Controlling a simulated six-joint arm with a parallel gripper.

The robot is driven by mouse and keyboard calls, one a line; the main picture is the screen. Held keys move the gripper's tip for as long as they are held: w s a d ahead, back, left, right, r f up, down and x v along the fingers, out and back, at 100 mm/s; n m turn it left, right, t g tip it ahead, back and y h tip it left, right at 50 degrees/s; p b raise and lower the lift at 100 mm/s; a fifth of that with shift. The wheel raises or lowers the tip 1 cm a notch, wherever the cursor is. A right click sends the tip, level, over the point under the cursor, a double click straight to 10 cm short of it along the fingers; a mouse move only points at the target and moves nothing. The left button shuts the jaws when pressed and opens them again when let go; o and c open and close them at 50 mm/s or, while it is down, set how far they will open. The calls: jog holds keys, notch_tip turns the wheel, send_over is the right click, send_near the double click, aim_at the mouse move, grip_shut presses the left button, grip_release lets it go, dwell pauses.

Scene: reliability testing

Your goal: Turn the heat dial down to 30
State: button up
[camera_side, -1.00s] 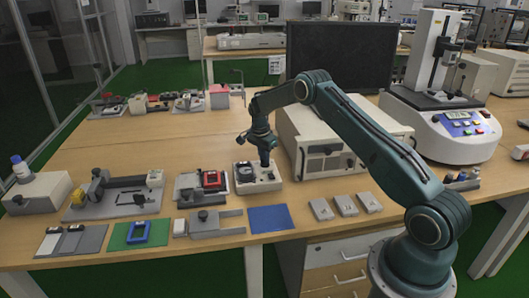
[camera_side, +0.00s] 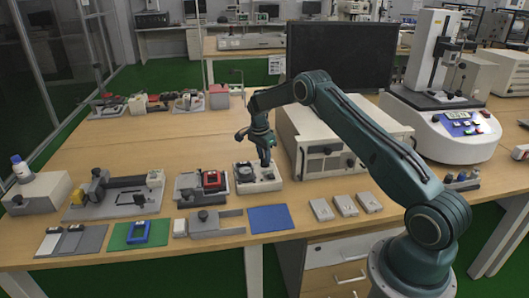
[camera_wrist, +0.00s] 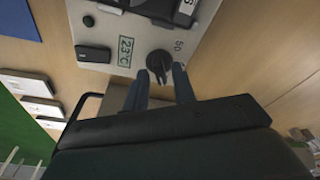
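The heat dial (camera_wrist: 158,61) is a dark round knob with a raised grip on a light grey panel (camera_wrist: 98,52) in the wrist view. A "50" mark is printed beside it, and a small green display (camera_wrist: 126,51) appears to read 23°C. My gripper (camera_wrist: 160,72) has its two fingers apart, one on each side of the dial's near edge. Whether they touch the dial I cannot tell. In the side view my gripper (camera_side: 265,160) points down over the right part of the small light device (camera_side: 262,187), hiding the dial.
A black switch (camera_wrist: 92,54) is on the same panel. A blue mat (camera_side: 270,218) and several small grey blocks (camera_side: 344,205) lie in front.

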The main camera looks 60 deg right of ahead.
jog(key=shift+r, duration=1.95)
jog(key=shift+a+r, duration=0.1)
jog(key=shift+r, duration=0.05)
jog(key=s+a+r+n+t, duration=0.1)
jog(key=s+a+r+n, duration=0.25)
jog(key=a+r, duration=0.4)
jog(key=s+a+r+n+t, duration=0.1)
jog(key=s+a+r+n, duration=0.3)
jog(key=r, duration=0.6)
jog(key=s+a+r+n+t, duration=0.1)
jog(key=s+a+r+n, duration=0.2)
jog(key=s+a+r, duration=0.45)
jog(key=s+a+n+t, duration=0.1)
jog(key=s+a+n, duration=0.2)
jog(key=s, duration=0.4)
jog(key=s+a+n+t+y, duration=0.1)
jog(key=s+a+n, duration=0.2)
jog(key=s, duration=0.5)
jog(key=s+a+r+n+t, duration=0.1)
jog(key=s+a+n, duration=0.2)
jog(key=s, duration=0.5)
jog(key=shift+a+n+y, duration=0.2)
jog(key=shift+n+y, duration=0.2)
jog(key=shift+n, duration=0.35)
